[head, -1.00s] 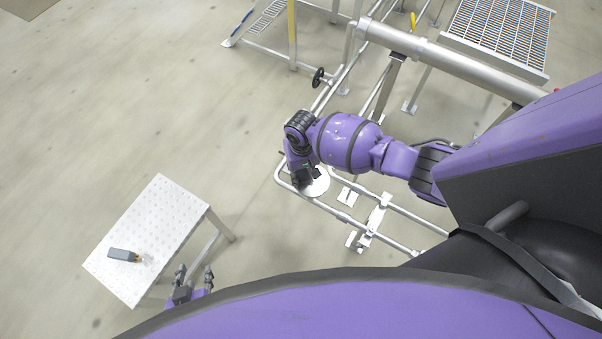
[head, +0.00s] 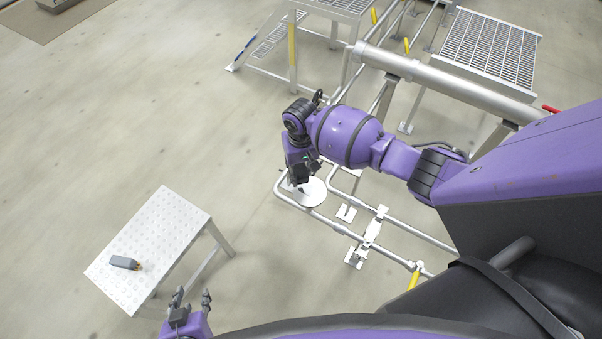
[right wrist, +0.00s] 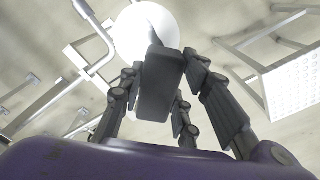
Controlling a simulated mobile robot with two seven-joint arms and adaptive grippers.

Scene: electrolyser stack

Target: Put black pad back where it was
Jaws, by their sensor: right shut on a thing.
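The black pad (right wrist: 158,88), a dark rectangular block, is between the fingers of my right gripper (right wrist: 163,72) in the right wrist view. The right gripper is shut on it. In the head view my right gripper (head: 303,180) hangs over a round white disc (head: 314,194), and the pad is hard to make out there. The disc (right wrist: 143,30) also shows beyond the pad in the right wrist view; I cannot tell the gap between them. My left gripper (head: 192,296) is open and empty, beside the near edge of the small table.
A small light metal table (head: 165,235) stands at the left with a grey block (head: 124,263) with orange ends on it. Pipe rails (head: 330,226) run around the disc. A large pipe (head: 450,78) and grated steps (head: 488,52) stand behind.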

